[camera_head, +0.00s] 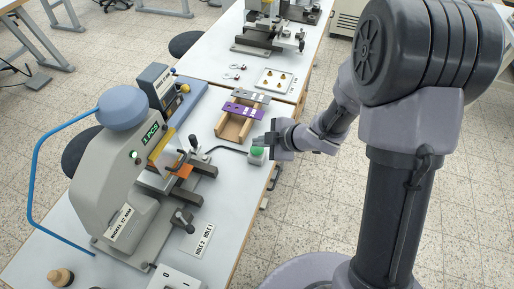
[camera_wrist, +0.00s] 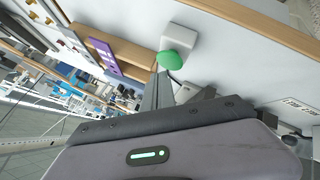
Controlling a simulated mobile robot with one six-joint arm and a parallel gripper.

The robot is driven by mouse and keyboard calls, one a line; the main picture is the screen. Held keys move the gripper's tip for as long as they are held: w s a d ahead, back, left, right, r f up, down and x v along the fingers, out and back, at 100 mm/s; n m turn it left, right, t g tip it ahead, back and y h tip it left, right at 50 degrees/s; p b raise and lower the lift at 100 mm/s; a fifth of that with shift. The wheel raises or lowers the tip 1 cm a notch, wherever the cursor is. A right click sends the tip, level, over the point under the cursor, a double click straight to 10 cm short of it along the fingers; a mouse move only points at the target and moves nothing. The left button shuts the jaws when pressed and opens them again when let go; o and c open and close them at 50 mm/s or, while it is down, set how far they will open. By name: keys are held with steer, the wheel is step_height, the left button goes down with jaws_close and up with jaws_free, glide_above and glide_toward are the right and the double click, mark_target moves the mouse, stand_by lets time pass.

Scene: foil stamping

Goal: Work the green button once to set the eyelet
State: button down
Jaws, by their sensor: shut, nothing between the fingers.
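The green button (camera_head: 256,151) sits on a small light box (camera_head: 257,158) near the right edge of the table, with a dark cable running to it. In the wrist view the green button (camera_wrist: 171,60) is a rounded dome on its pale box (camera_wrist: 180,40), just beyond my fingertips. My gripper (camera_head: 272,141) is shut and empty, close beside the button in the head view. In the wrist view my gripper's fingers (camera_wrist: 160,80) point at the button. I cannot tell whether they touch it. The grey press (camera_head: 125,170) stands left of the button.
A wooden tray (camera_head: 231,128) with purple and grey strips (camera_head: 245,108) lies behind the button. A label plate (camera_head: 199,240) and a switch box (camera_head: 175,279) lie on the table in front. A white plate with brass pieces (camera_head: 275,80) is farther back.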

mark_target(260, 150)
steer(key=shift+f, duration=0.1)
stand_by(0.7)
steer(key=shift+f+b, duration=0.3)
steer(key=shift+f+b, duration=0.5)
steer(key=shift+f, duration=0.15)
stand_by(0.7)
steer(key=shift+r, duration=0.1)
steer(key=shift+r+p, duration=0.95)
steer(key=shift+p, duration=0.15)
step_height(260, 150, up, 5)
steer(key=p, duration=0.5)
steer(key=shift+r, duration=0.15)
stand_by(0.7)
